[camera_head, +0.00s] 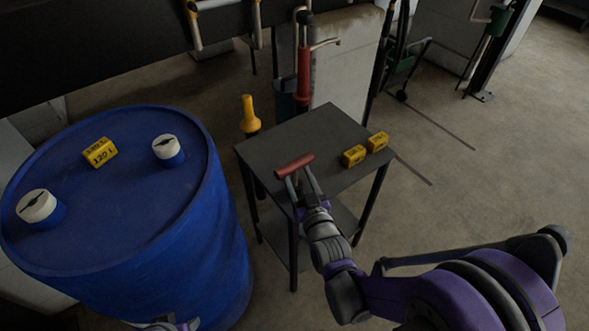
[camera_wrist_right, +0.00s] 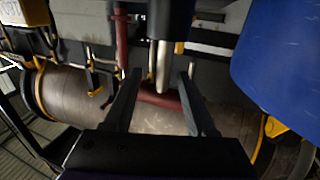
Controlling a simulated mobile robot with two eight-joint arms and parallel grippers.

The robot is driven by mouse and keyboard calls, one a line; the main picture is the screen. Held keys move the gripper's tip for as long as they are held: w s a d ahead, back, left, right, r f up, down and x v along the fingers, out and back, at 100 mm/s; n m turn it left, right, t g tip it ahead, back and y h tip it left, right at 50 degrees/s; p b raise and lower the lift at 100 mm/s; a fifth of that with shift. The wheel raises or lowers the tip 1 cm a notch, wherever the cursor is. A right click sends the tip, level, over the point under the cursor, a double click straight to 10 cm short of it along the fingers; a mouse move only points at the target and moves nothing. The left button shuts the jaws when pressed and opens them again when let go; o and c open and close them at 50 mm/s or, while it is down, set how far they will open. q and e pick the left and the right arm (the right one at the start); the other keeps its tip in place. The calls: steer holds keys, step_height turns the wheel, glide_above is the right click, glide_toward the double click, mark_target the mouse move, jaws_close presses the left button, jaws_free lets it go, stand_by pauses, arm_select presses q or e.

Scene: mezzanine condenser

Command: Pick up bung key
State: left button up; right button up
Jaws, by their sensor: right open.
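The bung key (camera_head: 295,165) shows as a red crossbar handle above the left part of a small dark table (camera_head: 318,128). My right gripper (camera_head: 296,177) is open at the handle, its two fingers reaching up to it from the near side. In the right wrist view the red handle (camera_wrist_right: 158,97) lies across the gap between the open fingers (camera_wrist_right: 160,92). A pale metal shaft (camera_wrist_right: 162,66) stands out from it there. Whether the fingers touch the handle I cannot tell. My left gripper's fingers do not show; only a sliver of my left arm shows at the bottom edge.
Two yellow blocks (camera_head: 354,156) (camera_head: 377,141) sit on the table's right side. A large blue drum (camera_head: 110,215) with two white-topped caps and a yellow block stands left. A yellow-topped post (camera_head: 249,114) and red pipework (camera_head: 303,75) stand behind the table.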

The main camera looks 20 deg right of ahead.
steer(key=w, duration=0.4)
steer(key=shift+w+a+f, duration=0.25)
steer(key=shift+w, duration=0.15)
jaws_close()
